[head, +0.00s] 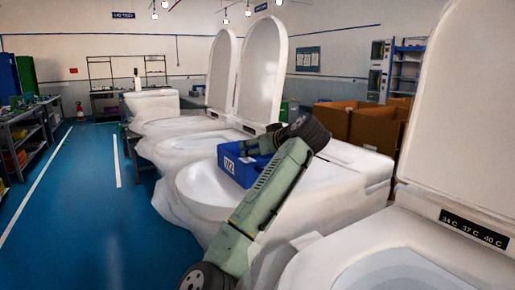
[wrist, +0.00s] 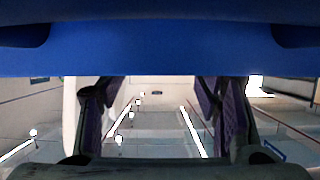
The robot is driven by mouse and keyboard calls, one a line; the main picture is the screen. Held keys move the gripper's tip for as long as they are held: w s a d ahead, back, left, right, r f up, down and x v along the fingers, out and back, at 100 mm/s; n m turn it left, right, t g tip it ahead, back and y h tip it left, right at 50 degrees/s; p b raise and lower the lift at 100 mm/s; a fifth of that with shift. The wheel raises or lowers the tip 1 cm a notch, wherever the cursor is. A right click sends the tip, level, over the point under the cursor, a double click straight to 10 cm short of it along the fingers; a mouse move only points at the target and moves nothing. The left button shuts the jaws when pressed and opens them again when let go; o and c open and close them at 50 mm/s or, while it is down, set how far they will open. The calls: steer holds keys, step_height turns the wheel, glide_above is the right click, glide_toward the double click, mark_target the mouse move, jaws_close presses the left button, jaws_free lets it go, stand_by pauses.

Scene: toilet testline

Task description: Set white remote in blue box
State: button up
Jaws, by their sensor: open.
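The blue box (head: 236,168) has a white label and sits on the middle toilet, near the base of its raised lid. In the wrist view the blue box (wrist: 160,50) fills the top of the picture, very close to the camera. My gripper (head: 252,146) is at the box, with its fingers over or at the far side of it; the exact contact cannot be told. In the wrist view my gripper (wrist: 160,105) has its two dark fingers spread apart, with nothing seen between them. I cannot make out the white remote in either view.
A nearer toilet (head: 400,262) with a raised lid and a temperature label stands at the right. More white toilets stand behind the box. Brown cartons (head: 375,125) are at the back right. The blue floor (head: 85,215) at the left is open.

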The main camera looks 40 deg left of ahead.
steer(key=shift+d+r+p, duration=0.1)
steer(key=shift+r+p, duration=0.45)
steer(key=shift+r, duration=0.3)
steer(key=b+v, duration=0.3)
steer(key=v, duration=0.4)
steer(key=shift+s+d+f, duration=0.1)
steer(key=shift+s+d, duration=0.05)
